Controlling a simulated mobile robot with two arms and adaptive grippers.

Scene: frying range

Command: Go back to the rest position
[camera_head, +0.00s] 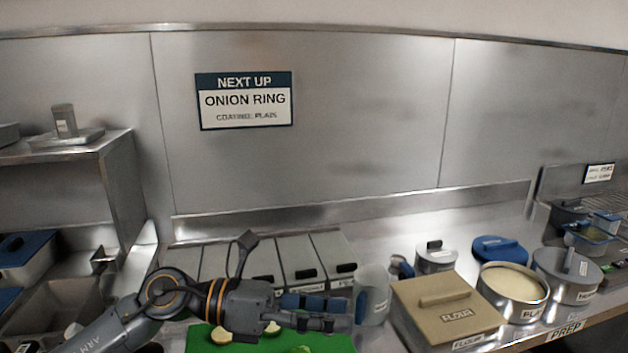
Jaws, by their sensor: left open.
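My left arm comes in from the lower left. My left gripper (338,311) points right over the green cutting board (315,343), with its fingers apart and nothing seen between them. Its fingertips are in front of a clear pitcher (373,295) in the picture; I cannot tell whether they touch. Pale cut pieces (222,334) lie on the board, partly hidden by the gripper. My right gripper is not in view.
Grey lidded bins (300,258) stand behind my gripper. A steel shelf (118,150) juts out at left. A sign (245,100) reads "Next up onion ring".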

